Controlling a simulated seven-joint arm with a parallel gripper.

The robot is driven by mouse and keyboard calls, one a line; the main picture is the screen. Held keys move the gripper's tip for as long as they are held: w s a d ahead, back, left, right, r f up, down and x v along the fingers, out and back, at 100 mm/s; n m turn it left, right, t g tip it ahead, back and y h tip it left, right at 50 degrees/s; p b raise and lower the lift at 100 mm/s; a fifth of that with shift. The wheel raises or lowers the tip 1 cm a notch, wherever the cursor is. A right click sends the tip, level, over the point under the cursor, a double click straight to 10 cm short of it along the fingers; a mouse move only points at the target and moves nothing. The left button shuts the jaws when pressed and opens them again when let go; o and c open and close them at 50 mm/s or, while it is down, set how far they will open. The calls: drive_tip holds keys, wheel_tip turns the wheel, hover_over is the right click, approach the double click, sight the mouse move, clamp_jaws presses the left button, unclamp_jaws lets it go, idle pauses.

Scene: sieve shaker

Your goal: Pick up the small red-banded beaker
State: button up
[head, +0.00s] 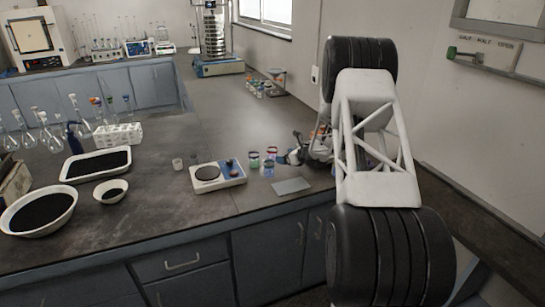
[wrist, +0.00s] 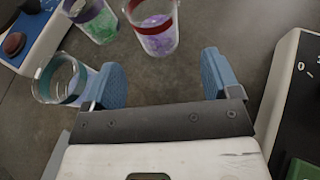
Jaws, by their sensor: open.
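The red-banded beaker (wrist: 155,28) is clear, with purple contents, at the top centre of the wrist view. In the head view it appears to be the back right beaker (head: 272,154) of a small group on the bench. My gripper (wrist: 162,75) is open with its blue fingers spread and nothing between them. The beaker is ahead of the fingertips and apart from them, roughly in line with the gap. In the head view my gripper (head: 292,157) is just right of the beakers, low over the bench, partly hidden by my arm.
A teal-banded beaker (wrist: 60,80) is close beside my left finger; I cannot tell if they touch. A beaker with green contents (wrist: 97,20) stands left of the red-banded one. A balance (head: 218,175) is left of the beakers. A grey plate (head: 291,186) lies in front.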

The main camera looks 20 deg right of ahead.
sight(273, 156)
drive_tip(key=shift+w, duration=0.1)
drive_tip(key=shift+x, duration=1.2)
drive_tip(key=shift+a, duration=0.15)
drive_tip(key=shift+x, duration=2.55)
drive_tip(key=c, duration=1)
